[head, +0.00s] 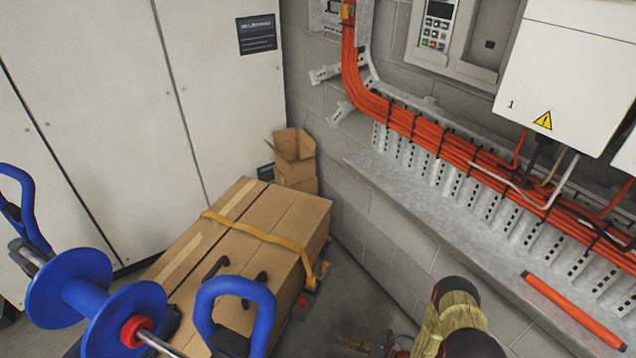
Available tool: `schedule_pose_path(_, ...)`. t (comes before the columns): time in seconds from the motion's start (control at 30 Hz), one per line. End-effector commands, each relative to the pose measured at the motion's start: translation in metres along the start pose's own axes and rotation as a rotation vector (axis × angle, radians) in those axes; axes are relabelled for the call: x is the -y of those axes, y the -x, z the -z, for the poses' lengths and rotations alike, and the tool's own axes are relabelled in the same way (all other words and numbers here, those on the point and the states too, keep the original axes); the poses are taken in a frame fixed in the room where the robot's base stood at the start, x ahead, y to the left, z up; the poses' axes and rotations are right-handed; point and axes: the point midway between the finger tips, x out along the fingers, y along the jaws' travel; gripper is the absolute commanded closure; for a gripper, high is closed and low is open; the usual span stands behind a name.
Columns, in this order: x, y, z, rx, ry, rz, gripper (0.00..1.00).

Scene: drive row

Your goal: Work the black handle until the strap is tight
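A yellow strap (262,239) runs across the top of a long cardboard carton stack (250,215) and bends down over its right edge. A small dark and yellow fitting (312,284) sits at the strap's right end; it is too small to tell whether it carries the black handle. Two short, curved black pieces (217,268) show apart over the near carton top, partly behind a blue loop. They may be fingers of my gripper or handles; I cannot tell which. No contact between a gripper and the strap shows.
A blue reel (75,295) on a metal rod and a blue loop handle (262,298) block the lower left. A grey ledge (400,195) with an orange tube (570,310) lies right. An open box (293,147) stands behind. A narrow floor strip (350,290) shows beside the cartons.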

Motion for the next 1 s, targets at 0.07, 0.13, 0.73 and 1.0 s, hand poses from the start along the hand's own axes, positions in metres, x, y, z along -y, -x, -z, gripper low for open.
schedule_pose_path(0.07,-0.027,0.006,0.000,-0.086,0.119,-0.044,0.64)
schedule_pose_path(0.13,-0.051,0.014,-0.001,-0.161,0.232,-0.089,0.64)
schedule_pose_path(0.73,-0.248,0.142,-0.062,-0.701,1.259,-0.503,0.64)
schedule_pose_path(1.0,-0.317,0.207,-0.091,-0.907,1.648,-0.648,0.64)
